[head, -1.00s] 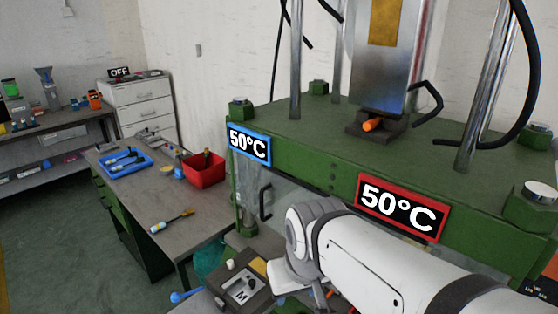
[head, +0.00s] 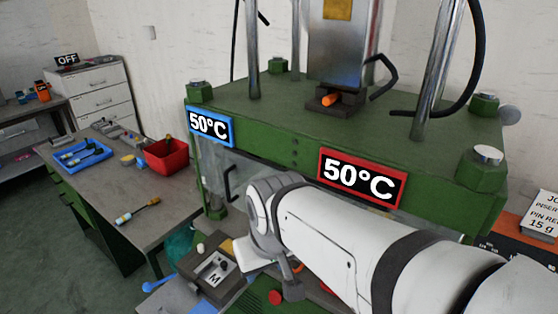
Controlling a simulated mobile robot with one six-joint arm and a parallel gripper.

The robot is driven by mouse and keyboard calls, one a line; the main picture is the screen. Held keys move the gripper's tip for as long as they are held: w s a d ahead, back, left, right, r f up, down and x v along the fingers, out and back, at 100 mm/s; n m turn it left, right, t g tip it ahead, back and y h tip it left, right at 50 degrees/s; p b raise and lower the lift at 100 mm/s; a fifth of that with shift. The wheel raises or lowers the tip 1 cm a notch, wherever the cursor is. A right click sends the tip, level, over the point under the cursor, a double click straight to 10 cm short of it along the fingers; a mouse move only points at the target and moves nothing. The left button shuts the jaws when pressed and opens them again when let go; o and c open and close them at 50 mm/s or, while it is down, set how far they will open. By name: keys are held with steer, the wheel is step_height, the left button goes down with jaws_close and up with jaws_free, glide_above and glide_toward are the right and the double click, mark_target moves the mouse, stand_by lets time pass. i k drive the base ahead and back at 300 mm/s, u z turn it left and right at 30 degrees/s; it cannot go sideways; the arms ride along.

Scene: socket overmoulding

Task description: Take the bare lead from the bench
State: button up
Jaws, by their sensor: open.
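The bench (head: 176,203) with a grey top and green base stands at the left. A blue tray (head: 66,163) at its far left holds several small dark and pale pieces. I cannot tell which piece, if any, is the bare lead. My white arm (head: 340,245) reaches in from the lower right, in front of the press. My gripper is not visible.
The green press (head: 290,140) with two 50°C signs fills the middle and right. A red bin (head: 170,158) stands at the bench's back right. The bench's front middle is mostly clear.

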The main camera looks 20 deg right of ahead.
mark_target(128, 216)
steer(key=u, duration=2.15)
steer(key=i, duration=3.05)
steer(key=z, duration=2.95)
